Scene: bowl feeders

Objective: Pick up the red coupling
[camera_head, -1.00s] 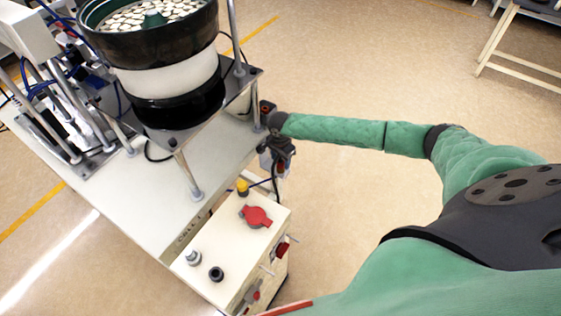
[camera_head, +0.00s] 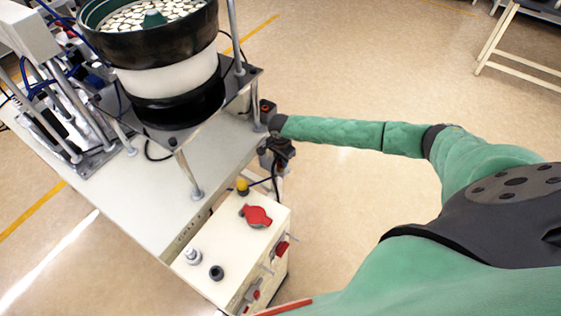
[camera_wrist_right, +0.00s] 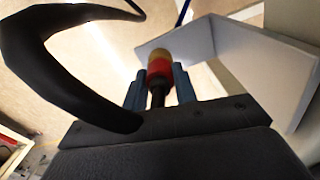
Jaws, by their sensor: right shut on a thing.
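The red coupling (camera_wrist_right: 159,67) shows in the right wrist view, with a brass-coloured end above its red band and a dark stem below. It stands between the blue fingers of my right gripper (camera_wrist_right: 160,76), which is shut on it. In the head view my right gripper (camera_head: 277,154) is small and dark, beside the table edge and above the cream box; the coupling cannot be made out clearly there. My left gripper is in neither view.
A bowl feeder (camera_head: 165,70) full of pale parts stands on the white table (camera_head: 160,215). A cream box (camera_head: 230,247) with a red knob (camera_head: 257,216) and a yellow button (camera_head: 242,186) sits at its right edge. Open floor lies to the right.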

